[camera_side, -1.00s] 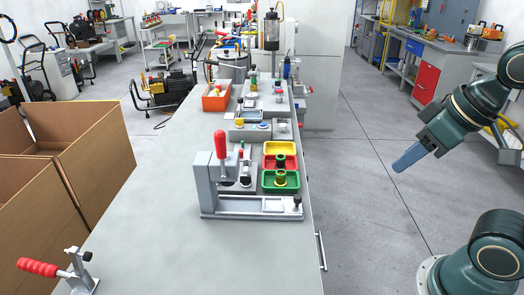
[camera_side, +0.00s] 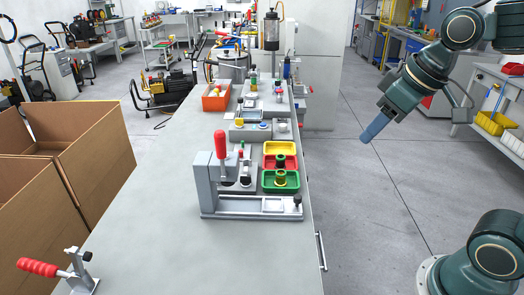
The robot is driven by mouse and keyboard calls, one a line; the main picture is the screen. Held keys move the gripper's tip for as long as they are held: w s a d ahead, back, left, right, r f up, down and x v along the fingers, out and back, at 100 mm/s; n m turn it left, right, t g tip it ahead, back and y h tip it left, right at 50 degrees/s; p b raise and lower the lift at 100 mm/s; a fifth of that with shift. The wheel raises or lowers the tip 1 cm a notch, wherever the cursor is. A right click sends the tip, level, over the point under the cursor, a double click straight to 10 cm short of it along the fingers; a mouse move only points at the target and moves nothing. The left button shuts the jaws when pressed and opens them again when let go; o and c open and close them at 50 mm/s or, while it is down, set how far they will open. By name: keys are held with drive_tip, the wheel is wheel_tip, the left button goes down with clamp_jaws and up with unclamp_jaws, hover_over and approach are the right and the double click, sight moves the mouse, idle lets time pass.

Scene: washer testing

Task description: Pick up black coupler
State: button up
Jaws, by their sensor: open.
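A small dark coupler (camera_side: 281,160), which looks black, stands in the red tray (camera_side: 293,164) in the middle of the bench. A brass-and-dark coupler (camera_side: 280,178) stands in the green tray (camera_side: 267,187) just in front. My gripper (camera_side: 366,138) is a blue-grey tip pointing down and left. It is open and empty, in the air over the floor to the right of the bench, well apart from the trays. The gap between its fingers is too small to see.
A yellow tray (camera_side: 279,148) sits behind the red one. A grey fixture with a red-handled clamp (camera_side: 220,146) stands left and in front of the trays. An orange bin (camera_side: 215,103) is farther back. The bench's (camera_side: 175,230) front left is mostly clear.

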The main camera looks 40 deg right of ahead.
drive_tip(key=w+d+n, duration=0.1)
drive_tip(key=w+d, duration=0.1)
drive_tip(key=w, duration=0.8)
drive_tip(key=n+g+y, duration=0.1)
drive_tip(key=n+y, duration=0.1)
drive_tip(key=n, duration=0.1)
hover_over(281, 156)
drive_tip(key=s+d, duration=0.2)
drive_tip(key=s, duration=0.2)
wheel_tip(281, 156, down, 21)
drive_tip(key=shift+s+r, duration=0.1)
drive_tip(key=shift+r, duration=0.05)
drive_tip(key=shift+x, duration=4.25)
drive_tip(key=shift+s+x, duration=0.15)
drive_tip(key=shift+x, duration=1.2)
drive_tip(key=shift+s+x, duration=0.1)
drive_tip(key=shift+x, duration=1.2)
